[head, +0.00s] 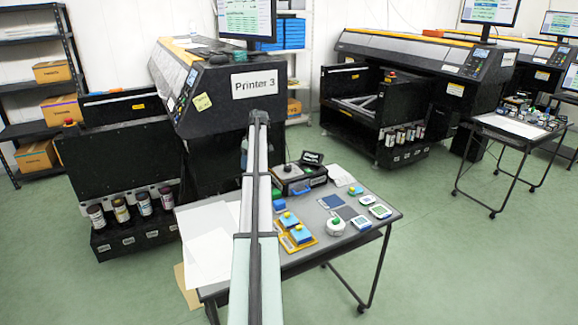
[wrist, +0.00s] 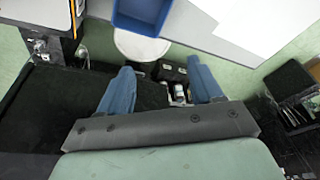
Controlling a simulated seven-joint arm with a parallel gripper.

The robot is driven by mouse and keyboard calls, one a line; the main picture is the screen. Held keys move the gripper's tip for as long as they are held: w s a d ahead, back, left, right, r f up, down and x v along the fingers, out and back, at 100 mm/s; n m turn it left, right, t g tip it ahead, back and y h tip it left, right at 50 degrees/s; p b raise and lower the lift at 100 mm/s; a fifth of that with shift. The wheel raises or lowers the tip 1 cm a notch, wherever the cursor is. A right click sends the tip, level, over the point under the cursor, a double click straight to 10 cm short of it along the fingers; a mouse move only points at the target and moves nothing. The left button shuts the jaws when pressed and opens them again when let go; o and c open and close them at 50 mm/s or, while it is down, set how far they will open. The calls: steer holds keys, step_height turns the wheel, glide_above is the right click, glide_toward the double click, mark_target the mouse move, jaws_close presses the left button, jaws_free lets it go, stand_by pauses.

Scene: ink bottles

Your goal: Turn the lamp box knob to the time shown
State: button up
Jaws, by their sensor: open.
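My gripper (wrist: 160,66) is open in the wrist view, its two blue fingers wide apart with nothing held between them. In the head view my arm reaches up past the table toward the Printer 3 machine, and the gripper is mostly hidden behind the arm. A white round device with a green top (head: 336,226) stands nearer the front. No time reading is legible.
Printer 3 (head: 215,100) stands behind, with several ink bottles (head: 121,211) on a low rack at left. A blue bin (wrist: 143,14) shows in the wrist view.

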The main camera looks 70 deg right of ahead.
steer(key=t, duration=0.1)
glide_toward(288, 166)
steer(key=x, duration=0.8)
steer(key=shift+a+f, duration=0.1)
steer(key=shift+f, duration=0.25)
steer(key=shift+h, duration=0.3)
steer(key=c, duration=1.1)
